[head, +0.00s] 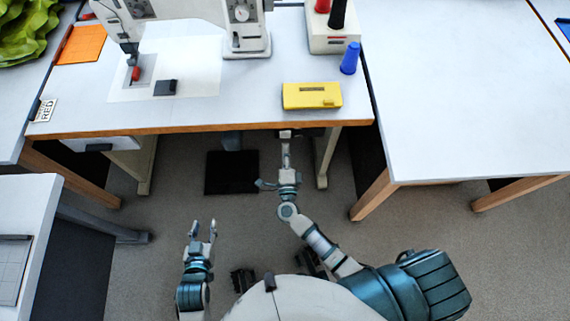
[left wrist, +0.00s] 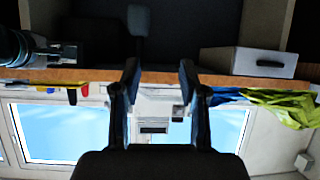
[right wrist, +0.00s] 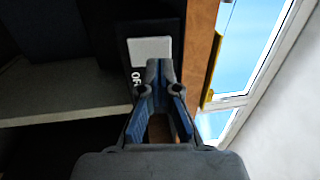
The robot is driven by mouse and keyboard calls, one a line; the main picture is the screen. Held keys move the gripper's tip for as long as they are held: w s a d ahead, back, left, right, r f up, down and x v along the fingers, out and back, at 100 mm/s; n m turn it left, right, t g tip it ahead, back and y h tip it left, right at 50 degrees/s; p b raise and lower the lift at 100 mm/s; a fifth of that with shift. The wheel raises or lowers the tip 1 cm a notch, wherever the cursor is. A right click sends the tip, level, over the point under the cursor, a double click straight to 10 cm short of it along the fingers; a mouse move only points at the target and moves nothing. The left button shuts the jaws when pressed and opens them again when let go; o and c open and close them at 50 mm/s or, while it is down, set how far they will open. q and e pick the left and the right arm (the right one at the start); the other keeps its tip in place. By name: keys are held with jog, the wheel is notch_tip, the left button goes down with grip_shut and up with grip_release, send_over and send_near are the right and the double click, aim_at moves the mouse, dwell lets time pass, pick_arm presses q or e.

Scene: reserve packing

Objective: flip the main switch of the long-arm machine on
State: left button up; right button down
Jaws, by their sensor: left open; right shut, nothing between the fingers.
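The white long-arm machine (head: 243,42) stands on the sewing table, its needle end at the left. Under the table's front edge is a dark switch box (head: 286,133). In the right wrist view it shows as a dark plate with a pale grey switch (right wrist: 150,50) and partly hidden white letters, seemingly "OF". My right gripper (right wrist: 160,68) is shut and empty, its tips close to the switch's lower edge; contact cannot be told. It also shows in the head view (head: 286,148). My left gripper (head: 203,226) is open and empty, low in front of the table; it also shows in the left wrist view (left wrist: 159,70).
The sewing table (head: 240,112) holds a yellow box (head: 312,96), a blue spool (head: 349,58) and a dark block (head: 165,88). A white drawer (head: 100,144) hangs under its left side. A dark pedal plate (head: 232,173) lies on the floor. Another table (head: 465,110) stands right.

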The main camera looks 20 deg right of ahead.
aim_at(285, 134)
jog(key=shift+d+x, duration=0.2)
jog(key=shift+x, duration=1)
jog(key=shift+w, duration=0.3)
pick_arm(q)
jog(key=shift+w+d+r+t, duration=0.3)
jog(key=shift+d+r+t, duration=0.05)
jog(key=shift+r+t, duration=0.1)
jog(key=shift+a, duration=0.25)
pick_arm(e)
jog(key=shift+a+r, duration=0.1)
jog(key=shift+a, duration=0.15)
jog(key=shift+w+d+r+g+p, duration=0.3)
jog(key=shift+r+p, duration=0.2)
jog(key=shift+p, duration=0.65)
jog(key=shift+s+f, duration=0.1)
jog(key=shift+f, duration=0.15)
pick_arm(q)
jog(key=s+a+f+g+y, duration=0.1)
jog(key=s+f+g, duration=0.3)
jog(key=s, duration=0.1)
jog(key=shift+a, duration=0.35)
pick_arm(e)
jog(key=shift+f, duration=0.15)
jog(key=shift+a, duration=0.1)
